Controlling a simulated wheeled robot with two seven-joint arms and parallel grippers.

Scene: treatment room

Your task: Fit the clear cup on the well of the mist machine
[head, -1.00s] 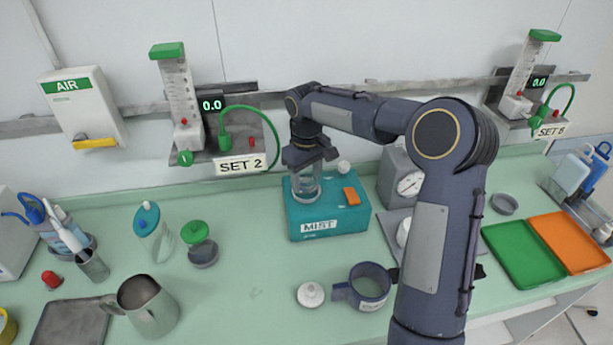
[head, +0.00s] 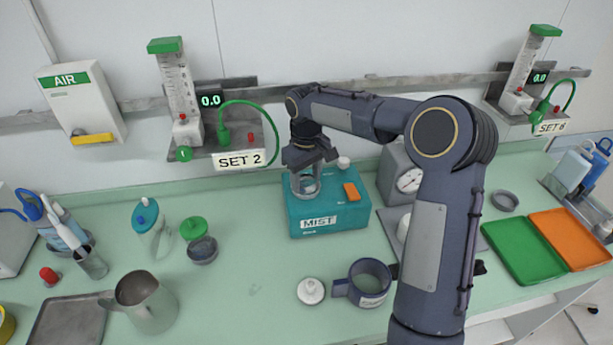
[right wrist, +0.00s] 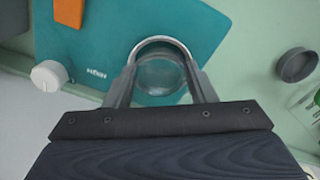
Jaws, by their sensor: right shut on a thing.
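The teal mist machine (head: 330,214) stands on the counter near the wall, with a MIST label on its front and an orange switch (head: 350,191) on top. My right gripper (head: 307,176) is over the machine's left part and is shut on the clear cup (head: 304,186). The cup looks upright at the machine's top; whether it is seated in the well, I cannot tell, as the gripper and cup hide the well. In the right wrist view the clear cup (right wrist: 160,72) sits between the fingers over the teal machine (right wrist: 205,25). My left gripper is out of view.
A blue-grey mug (head: 370,283) and a white lid (head: 310,291) stand in front of the machine. A grey gauge box (head: 398,172) is at its right. A metal jug (head: 146,303) and two lidded cups are to the left. Green counter lies clear between.

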